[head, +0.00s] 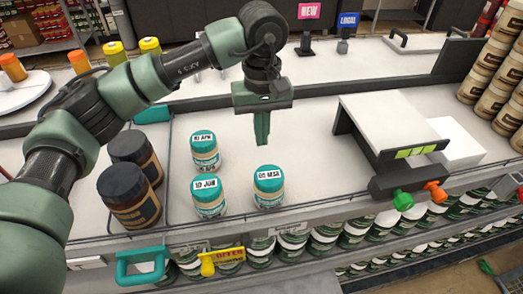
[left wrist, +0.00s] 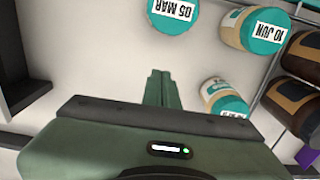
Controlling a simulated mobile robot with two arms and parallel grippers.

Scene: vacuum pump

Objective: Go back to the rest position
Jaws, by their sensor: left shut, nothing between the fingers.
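My left gripper (head: 262,140) hangs pointing down above the white counter, shut and empty, behind and apart from the jars. Its closed fingers also show in the left wrist view (left wrist: 157,88). Three jars with teal lids stand upright nearby: the 10 APR jar (head: 205,155), the 10 JUN jar (head: 208,200) and the 05 MAR jar (head: 268,190). In the left wrist view, the 05 MAR jar (left wrist: 172,14) and the 10 JUN jar (left wrist: 243,28) are at the top, and the 10 APR jar (left wrist: 222,97) is right of the fingers. My right gripper is not in view.
Dark brown jars (head: 132,195) stand at the left. A white-topped stand (head: 395,120) with green and orange knobs is at the right. Stacked jars (head: 490,70) are at the far right. The counter around the left fingers is clear.

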